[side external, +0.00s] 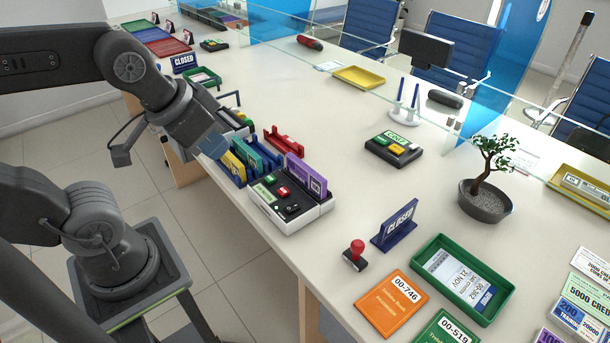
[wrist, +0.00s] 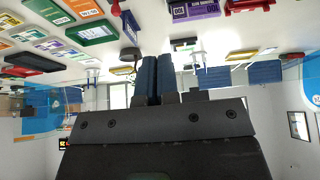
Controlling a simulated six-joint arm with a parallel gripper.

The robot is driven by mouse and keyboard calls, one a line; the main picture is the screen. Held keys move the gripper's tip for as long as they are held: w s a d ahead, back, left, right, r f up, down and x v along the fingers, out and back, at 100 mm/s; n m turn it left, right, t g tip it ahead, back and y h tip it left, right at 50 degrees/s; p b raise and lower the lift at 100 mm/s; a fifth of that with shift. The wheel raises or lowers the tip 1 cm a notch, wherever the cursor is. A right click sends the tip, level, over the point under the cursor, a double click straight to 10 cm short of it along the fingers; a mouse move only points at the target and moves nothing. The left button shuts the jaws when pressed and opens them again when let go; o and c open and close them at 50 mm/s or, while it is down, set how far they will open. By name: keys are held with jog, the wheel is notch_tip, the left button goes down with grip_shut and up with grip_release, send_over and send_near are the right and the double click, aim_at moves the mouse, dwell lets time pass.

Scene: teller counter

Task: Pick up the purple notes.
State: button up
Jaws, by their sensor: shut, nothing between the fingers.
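A purple piece (side external: 548,337) shows at the bottom right edge of the side view among printed notes, partly cut off. A purple-edged note (wrist: 50,46) also shows at the left of the wrist view. A separate purple upright piece (side external: 306,176) with a pale label stands at the small counter machine; a purple piece (wrist: 196,11) appears at the top of the wrist view. I cannot tell which is the purple notes. My gripper (side external: 212,146) is shut and empty, above the rack of coloured holders at the counter's near edge. Its blue fingers (wrist: 155,78) lie together.
The black-topped machine (side external: 287,203) and coloured holders (side external: 236,162) stand close to my gripper. A closed sign (side external: 396,227), red-handled stamp (side external: 356,253), green tray (side external: 433,244) and potted tree (side external: 485,200) stand to the right. A glass screen (side external: 350,80) runs behind. The middle counter is mostly clear.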

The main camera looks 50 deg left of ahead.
jog(key=o, duration=0.4)
jog(key=n+g+y, duration=0.3)
jog(key=n+g, duration=0.3)
jog(key=n, duration=1.2)
send_over(306, 167)
jog(key=d, duration=0.3)
notch_tip(306, 167, down, 13)
jog(key=x, duration=1.3)
jog(key=shift+w+a+f, duration=0.15)
jog(key=shift+w+f, duration=0.05)
jog(key=shift+f, duration=0.05)
